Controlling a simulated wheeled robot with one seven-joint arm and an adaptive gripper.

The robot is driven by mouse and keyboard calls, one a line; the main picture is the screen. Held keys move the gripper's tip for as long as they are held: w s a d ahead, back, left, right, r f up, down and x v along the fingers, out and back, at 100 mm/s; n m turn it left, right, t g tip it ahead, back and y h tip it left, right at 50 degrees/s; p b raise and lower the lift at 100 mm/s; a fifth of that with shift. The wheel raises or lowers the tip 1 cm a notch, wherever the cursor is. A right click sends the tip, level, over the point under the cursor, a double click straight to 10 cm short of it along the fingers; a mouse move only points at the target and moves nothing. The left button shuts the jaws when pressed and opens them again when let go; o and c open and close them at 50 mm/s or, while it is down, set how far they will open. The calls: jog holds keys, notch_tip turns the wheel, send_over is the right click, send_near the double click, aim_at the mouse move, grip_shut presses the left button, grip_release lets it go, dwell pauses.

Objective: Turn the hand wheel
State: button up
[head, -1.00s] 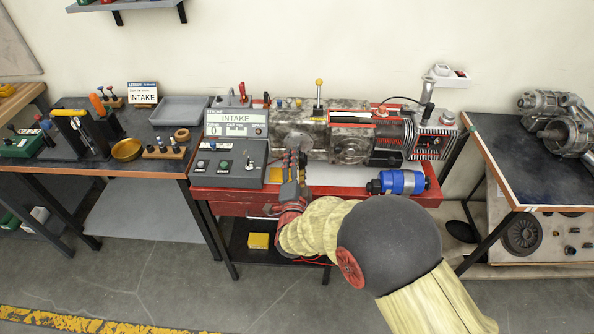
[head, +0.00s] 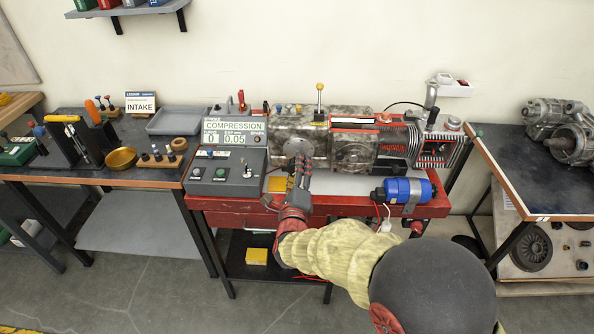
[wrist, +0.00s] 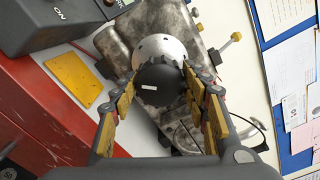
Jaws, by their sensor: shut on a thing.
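The hand wheel is a light metal disc (head: 298,147) on the front of the grey engine block (head: 345,121). In the wrist view the disc (wrist: 158,47) sits behind a round black part (wrist: 161,86) with a small white mark. My gripper (head: 301,166) reaches up to the wheel from the front. In the wrist view its fingers (wrist: 158,73) close around the black part from both sides. The fingers hide some of the wheel's lower rim. The display box (head: 235,131) left of the wheel reads COMPRESSION, with 0 and 0.05 below.
A switch box (head: 226,172) stands left of the wheel. A blue cylinder (head: 407,190) lies on the red bench (head: 350,203) to the right. A yellow plate (wrist: 76,79) lies on the bench near my gripper. A cutaway cylinder (head: 440,148) is at the engine's right end.

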jog(key=m, duration=0.4)
jog(key=shift+m, duration=0.3)
jog(key=m, duration=0.5)
jog(key=shift+m, duration=0.3)
jog(key=shift+f, duration=0.1)
jog(key=o, duration=1.1)
jog(key=shift+o, duration=0.2)
jog(key=s, duration=1.2)
jog(key=shift+a, duration=0.2)
